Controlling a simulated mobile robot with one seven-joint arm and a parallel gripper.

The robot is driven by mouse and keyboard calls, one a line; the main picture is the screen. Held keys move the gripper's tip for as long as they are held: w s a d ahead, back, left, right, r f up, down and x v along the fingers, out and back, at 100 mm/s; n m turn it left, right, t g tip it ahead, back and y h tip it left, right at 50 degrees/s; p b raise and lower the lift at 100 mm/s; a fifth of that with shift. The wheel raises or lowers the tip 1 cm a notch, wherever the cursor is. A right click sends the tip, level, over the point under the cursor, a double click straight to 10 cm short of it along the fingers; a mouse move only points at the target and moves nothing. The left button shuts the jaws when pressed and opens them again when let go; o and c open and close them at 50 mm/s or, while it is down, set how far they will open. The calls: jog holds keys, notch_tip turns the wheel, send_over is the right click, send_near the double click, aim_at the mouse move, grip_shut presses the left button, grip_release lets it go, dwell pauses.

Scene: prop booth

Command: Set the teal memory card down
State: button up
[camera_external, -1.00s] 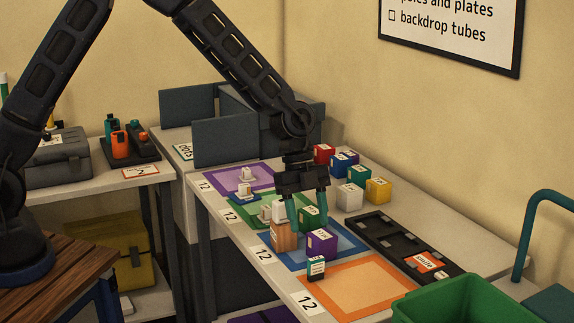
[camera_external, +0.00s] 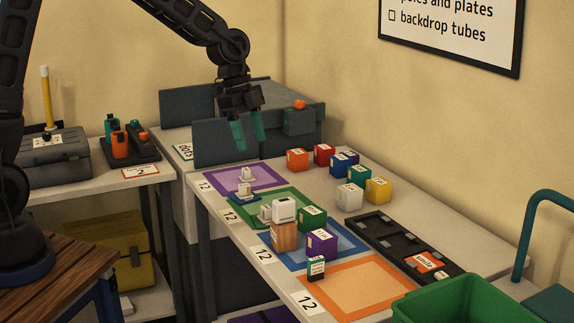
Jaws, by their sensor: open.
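A wooden block (camera_external: 284,236) with a white piece (camera_external: 284,211) on top stands left of the purple block. A green block (camera_external: 312,218) is close by. Several coloured cubes stand at the back right. A black tray (camera_external: 385,241) and green bin (camera_external: 440,300) lie right.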

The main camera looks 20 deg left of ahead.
jog(key=a+r+n+t, duration=0.1)
jog(key=a+r+n, duration=0.25)
jog(key=a, duration=0.55)
jog(key=s+a+r+n+t+y, duration=0.1)
jog(key=a+r+n, duration=0.2)
jog(key=a+r, duration=0.35)
jog(key=a+r+n+t, duration=0.1)
jog(key=a+r+n, duration=0.15)
jog(key=a, duration=0.85)
jog(key=s+a+r+n+t+y, duration=0.1)
jog(key=s+a+n+t+y, duration=0.1)
jog(key=s+a+n, duration=0.9)
jog(key=s+a, duration=0.3)
jog(key=a, duration=0.4)
jog(key=shift+a+r+n, duration=0.35)
jog(key=shift+r+n, duration=0.05)
